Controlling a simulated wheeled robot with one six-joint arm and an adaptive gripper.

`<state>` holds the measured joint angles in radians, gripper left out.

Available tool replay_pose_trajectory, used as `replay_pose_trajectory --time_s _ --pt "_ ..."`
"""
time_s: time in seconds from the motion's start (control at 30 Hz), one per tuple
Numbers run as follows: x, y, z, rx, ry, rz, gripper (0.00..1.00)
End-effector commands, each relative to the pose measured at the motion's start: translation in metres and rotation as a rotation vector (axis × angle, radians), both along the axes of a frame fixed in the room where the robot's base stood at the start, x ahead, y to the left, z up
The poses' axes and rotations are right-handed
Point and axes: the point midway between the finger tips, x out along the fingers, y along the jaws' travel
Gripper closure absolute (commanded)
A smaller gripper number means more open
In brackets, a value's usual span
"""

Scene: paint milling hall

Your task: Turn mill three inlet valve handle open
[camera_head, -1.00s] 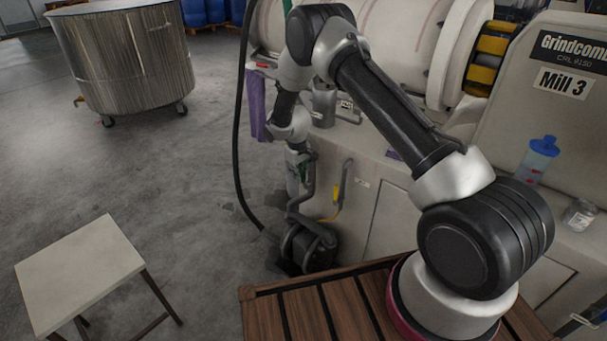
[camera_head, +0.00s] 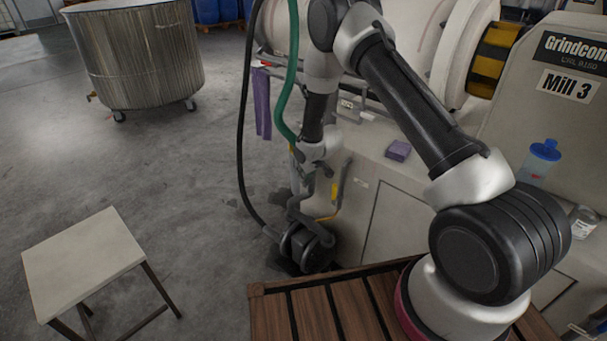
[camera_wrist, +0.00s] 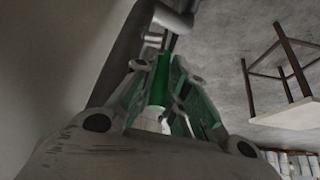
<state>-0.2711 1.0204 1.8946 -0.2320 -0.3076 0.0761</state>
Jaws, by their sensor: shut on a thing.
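Mill 3 (camera_head: 540,110) stands at the right in the head view. My gripper (camera_wrist: 163,78) is shut, with a bright green bar, which looks like the inlet valve handle (camera_wrist: 160,82), between its fingers in the wrist view. In the head view my gripper (camera_head: 302,172) is low beside the mill's front, by the grey pipework (camera_head: 298,208) above a dark pump (camera_head: 307,247). The handle and valve body are mostly hidden there by my wrist, so I cannot tell the handle's angle.
A green hose (camera_head: 284,98) and a black hose (camera_head: 242,130) hang close to my arm. A yellow-handled part (camera_head: 334,191) is near the pipework. A stool (camera_head: 82,262) and a large wheeled vat (camera_head: 138,60) stand left. Floor between them is clear.

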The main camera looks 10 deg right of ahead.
Motion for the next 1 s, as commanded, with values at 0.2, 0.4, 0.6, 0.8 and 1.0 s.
replay_pose_trajectory --time_s 0.2,0.4,0.6,0.8,1.0 --pt "0.000 0.000 0.000 0.001 -0.001 -0.001 1.00" --pt "0.000 0.000 0.000 0.000 0.000 0.000 0.69" --pt "0.000 0.000 0.000 0.000 0.000 0.000 0.64" --pt "-0.002 -0.001 0.003 0.000 0.000 0.000 0.64" --pt "-0.017 -0.008 0.033 0.001 -0.002 0.000 0.64"
